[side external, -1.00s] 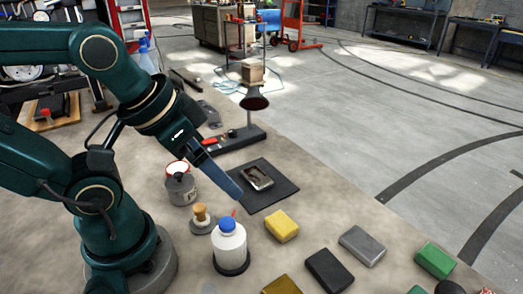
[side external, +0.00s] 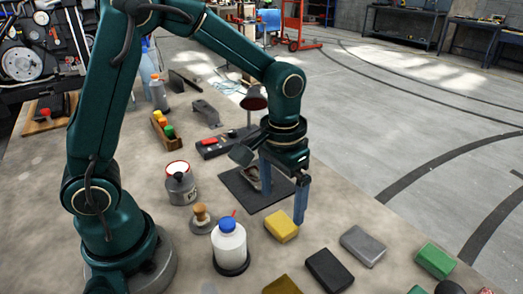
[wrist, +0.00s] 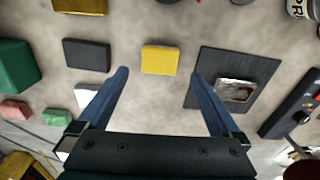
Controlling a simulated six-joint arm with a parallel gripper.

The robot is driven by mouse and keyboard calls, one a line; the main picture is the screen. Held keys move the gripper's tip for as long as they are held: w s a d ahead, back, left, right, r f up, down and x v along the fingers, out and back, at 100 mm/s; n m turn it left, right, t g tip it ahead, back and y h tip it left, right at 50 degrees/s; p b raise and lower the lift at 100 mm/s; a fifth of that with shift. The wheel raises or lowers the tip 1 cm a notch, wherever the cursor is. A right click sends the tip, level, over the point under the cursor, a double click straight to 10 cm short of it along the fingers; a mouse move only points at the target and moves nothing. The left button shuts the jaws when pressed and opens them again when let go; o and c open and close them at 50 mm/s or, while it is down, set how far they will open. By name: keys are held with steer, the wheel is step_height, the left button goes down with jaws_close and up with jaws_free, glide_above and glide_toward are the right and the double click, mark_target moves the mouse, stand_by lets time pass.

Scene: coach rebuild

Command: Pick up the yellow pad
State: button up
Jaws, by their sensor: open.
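The yellow pad (side external: 281,227) lies flat on the bench, just in front of a dark square mat. It also shows in the wrist view (wrist: 160,60), at upper middle. My gripper (side external: 282,206) points down with its two blue fingers spread wide and nothing between them. In the side view the fingers are behind the pad, one over the mat and one near the pad's right corner. In the wrist view the pad lies just beyond the gap between the fingertips (wrist: 160,75), apart from both. Fingertip height above the bench is hard to judge.
The dark mat (side external: 236,185) bears a metal item (wrist: 235,90). A black pad (side external: 329,270), a grey pad (side external: 362,245) and a darker ochre pad (side external: 282,286) lie nearby. A white bottle with a blue cap (side external: 229,246) stands left of the yellow pad.

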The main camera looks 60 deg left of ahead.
mark_target(279, 224)
steer(key=shift+s+f, duration=0.2)
steer(key=shift+f, duration=2.8)
steer(key=c, duration=1.2)
steer(key=shift+c, duration=0.2)
